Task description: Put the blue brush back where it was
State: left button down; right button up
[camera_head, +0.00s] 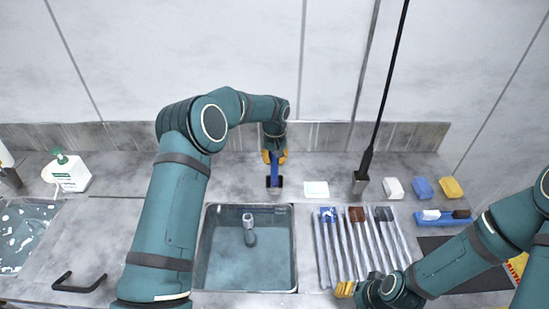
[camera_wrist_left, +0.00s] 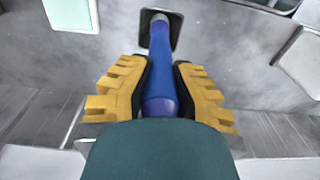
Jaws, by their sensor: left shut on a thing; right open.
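The blue brush (camera_head: 274,170) stands roughly upright behind the sink, with its handle in my left gripper (camera_head: 274,157). In the left wrist view the yellow fingers of this gripper (camera_wrist_left: 160,95) close on both sides of the blue handle (camera_wrist_left: 160,60). A dark square piece (camera_wrist_left: 172,24) shows at the far end of the handle; I cannot tell whether it is a holder or the brush's own head. My right gripper (camera_head: 345,289) is open and low at the front, by the ribbed rack. Its fingertips are small and partly hidden by its arm.
A water-filled sink (camera_head: 213,282) lies in front of the brush. A ribbed rack (camera_head: 323,277) with several brushes is to the right. A white block (camera_head: 316,189), a dark post (camera_head: 361,183), and white (camera_head: 393,188), blue (camera_head: 422,187) and yellow (camera_head: 450,187) blocks line the back.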

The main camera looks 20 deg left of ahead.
pick_arm(q)
jog(key=shift+r, duration=0.1)
pick_arm(e)
jog(key=shift+f, duration=0.1)
pick_arm(q)
jog(key=c, duration=1)
grip_release()
jog(key=shift+f, duration=0.2)
